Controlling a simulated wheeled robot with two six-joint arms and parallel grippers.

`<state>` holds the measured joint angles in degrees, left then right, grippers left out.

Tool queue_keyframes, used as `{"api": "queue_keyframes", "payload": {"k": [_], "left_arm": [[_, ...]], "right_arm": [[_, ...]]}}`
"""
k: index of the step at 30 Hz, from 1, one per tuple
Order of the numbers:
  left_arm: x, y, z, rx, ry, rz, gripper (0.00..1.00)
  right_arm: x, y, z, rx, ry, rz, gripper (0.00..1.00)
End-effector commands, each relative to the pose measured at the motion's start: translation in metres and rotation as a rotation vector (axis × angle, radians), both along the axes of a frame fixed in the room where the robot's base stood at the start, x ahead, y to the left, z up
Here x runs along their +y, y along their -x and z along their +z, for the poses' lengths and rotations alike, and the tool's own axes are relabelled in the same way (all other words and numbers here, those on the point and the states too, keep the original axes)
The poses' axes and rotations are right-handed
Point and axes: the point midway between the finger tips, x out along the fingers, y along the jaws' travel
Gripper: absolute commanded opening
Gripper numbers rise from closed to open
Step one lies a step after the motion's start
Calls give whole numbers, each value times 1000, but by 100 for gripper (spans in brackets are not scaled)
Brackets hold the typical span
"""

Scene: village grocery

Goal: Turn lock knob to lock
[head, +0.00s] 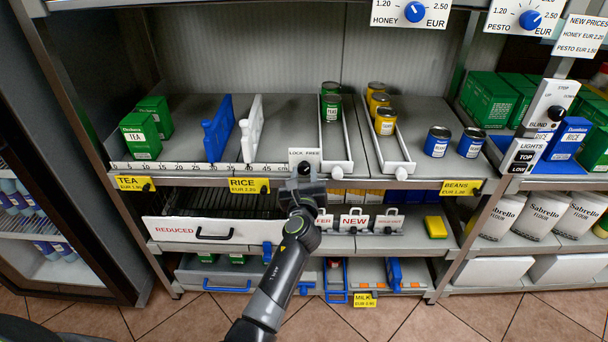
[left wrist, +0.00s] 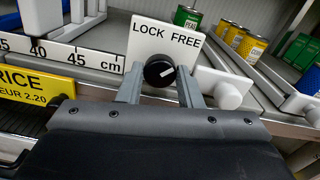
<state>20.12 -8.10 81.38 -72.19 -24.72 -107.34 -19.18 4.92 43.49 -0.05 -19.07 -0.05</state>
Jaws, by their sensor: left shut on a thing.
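The lock plate (head: 299,154) is a white plate marked LOCK FREE on the front edge of the shelf. It also shows in the left wrist view (left wrist: 150,40), with LOCK at left and FREE at right. The round black lock knob (left wrist: 158,71) sits below the words. Its white mark points right, slightly upward, on the FREE side. My left gripper (head: 303,172) is at the plate, with its two fingers (left wrist: 160,85) on either side of the knob, shut on it. In the head view the gripper partly hides the knob. My right gripper is not in view.
A centimetre scale (left wrist: 62,50) runs left of the plate. A white divider (head: 251,130) and a blue divider (head: 218,129) stand on the shelf. A channel with a white knob (left wrist: 228,97) is close at right. The REDUCED drawer (head: 200,231) is below.

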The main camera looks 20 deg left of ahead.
Motion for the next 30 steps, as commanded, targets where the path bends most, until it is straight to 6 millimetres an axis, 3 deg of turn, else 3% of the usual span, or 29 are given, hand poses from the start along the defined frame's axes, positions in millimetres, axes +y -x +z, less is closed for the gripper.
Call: {"api": "queue_keyframes", "payload": {"k": [11, 20, 30], "left_arm": [[0, 0, -1, -52, 176, 0, 10], [0, 0, -2, -128, 443, -1, 10], [1, 0, -3, -217, 755, 0, 10]], "right_arm": [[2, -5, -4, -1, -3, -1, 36], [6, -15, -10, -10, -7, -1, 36], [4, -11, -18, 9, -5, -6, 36]]}}
